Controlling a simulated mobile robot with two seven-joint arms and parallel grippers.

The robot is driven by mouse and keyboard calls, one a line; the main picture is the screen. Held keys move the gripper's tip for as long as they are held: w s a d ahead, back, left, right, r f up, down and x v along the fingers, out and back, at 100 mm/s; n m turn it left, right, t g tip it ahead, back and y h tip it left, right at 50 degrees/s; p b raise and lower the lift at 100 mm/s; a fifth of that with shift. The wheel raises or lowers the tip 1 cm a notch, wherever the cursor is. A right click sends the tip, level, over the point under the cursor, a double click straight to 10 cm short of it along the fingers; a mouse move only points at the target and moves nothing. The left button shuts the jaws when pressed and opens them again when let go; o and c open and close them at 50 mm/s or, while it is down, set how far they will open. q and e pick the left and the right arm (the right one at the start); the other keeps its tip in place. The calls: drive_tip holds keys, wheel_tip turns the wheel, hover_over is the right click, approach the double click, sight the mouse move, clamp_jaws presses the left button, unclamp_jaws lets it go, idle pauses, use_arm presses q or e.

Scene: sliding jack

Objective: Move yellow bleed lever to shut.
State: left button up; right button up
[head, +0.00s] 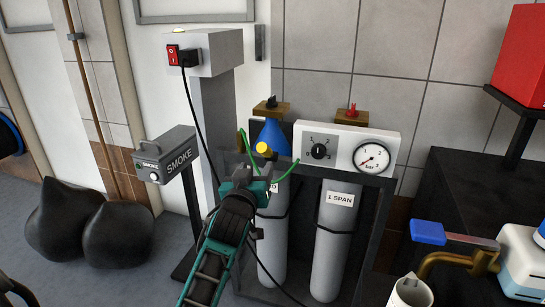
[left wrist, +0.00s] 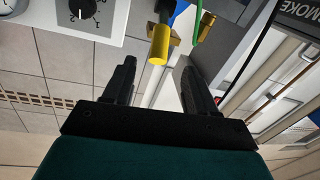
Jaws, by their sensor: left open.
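The yellow bleed lever (head: 263,149) shows as a short yellow end in front of a blue cone-shaped part (head: 272,135), above the left gas cylinder. In the left wrist view the yellow lever (left wrist: 158,47) points toward the camera, its round end facing me. My left gripper (head: 252,174) is open and empty, just below the lever in the head view. In the left wrist view the fingers (left wrist: 157,75) stand apart, with the lever's end between and beyond their tips. I cannot tell whether they touch it. My right gripper is not in view.
A white panel (head: 347,142) with a black knob and gauge stands right of the lever. Green hoses (head: 285,174) run close to my gripper. The grey SMOKE box (head: 165,155) and a grey post (head: 209,115) with a black cable are on the left.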

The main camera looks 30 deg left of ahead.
sight(263, 154)
use_arm(q)
drive_tip(key=b+x, duration=0.2)
drive_tip(key=x, duration=0.8)
drive_tip(key=shift+w, duration=0.15)
drive_tip(key=shift+w+a, duration=0.2)
drive_tip(key=shift+w, duration=0.3)
clamp_jaws()
